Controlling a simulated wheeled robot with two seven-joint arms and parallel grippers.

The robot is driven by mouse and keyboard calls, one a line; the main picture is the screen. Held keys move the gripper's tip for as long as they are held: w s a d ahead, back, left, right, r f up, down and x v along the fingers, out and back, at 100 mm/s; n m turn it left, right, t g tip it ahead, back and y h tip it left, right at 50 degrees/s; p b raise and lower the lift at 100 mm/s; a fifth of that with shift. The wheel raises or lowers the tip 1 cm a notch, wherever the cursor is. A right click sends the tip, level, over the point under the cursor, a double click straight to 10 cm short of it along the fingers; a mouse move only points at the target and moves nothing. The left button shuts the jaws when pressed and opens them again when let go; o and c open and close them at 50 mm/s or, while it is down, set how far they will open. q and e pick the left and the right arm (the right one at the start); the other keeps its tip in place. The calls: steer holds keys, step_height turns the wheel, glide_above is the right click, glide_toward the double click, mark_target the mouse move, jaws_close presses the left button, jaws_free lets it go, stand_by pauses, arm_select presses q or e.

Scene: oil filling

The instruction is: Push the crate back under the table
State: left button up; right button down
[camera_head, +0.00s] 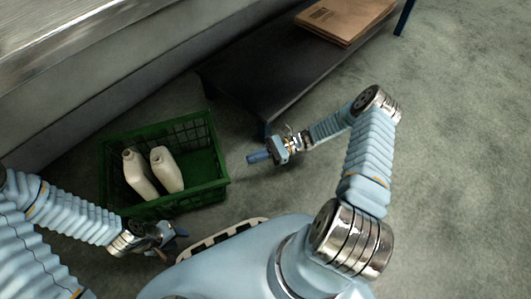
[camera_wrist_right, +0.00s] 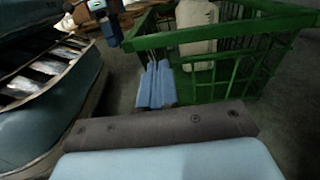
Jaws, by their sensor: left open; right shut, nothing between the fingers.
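The green crate (camera_head: 212,187) stands on the floor at left centre, with two white bottles (camera_head: 167,170) in it. In the right wrist view the crate (camera_wrist_right: 245,35) is just ahead of my right gripper (camera_wrist_right: 155,85), and part of one bottle shows inside it. A dark low table (camera_head: 285,70) stands behind and right of the crate.
Flat brown cardboard (camera_head: 340,18) lies on the dark table. A long grey structure with a shiny metal top (camera_head: 60,38) runs behind the crate at upper left. The grey floor (camera_head: 460,130) at right is clear.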

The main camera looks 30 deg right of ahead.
steer(key=a, duration=0.7)
steer(key=shift+w, duration=0.3)
steer(key=a, duration=0.8)
steer(key=shift+w+a, duration=0.3)
steer(key=shift+w, duration=0.1)
steer(key=s+d, duration=0.1)
steer(key=d, duration=1.3)
steer(key=shift+s, duration=0.15)
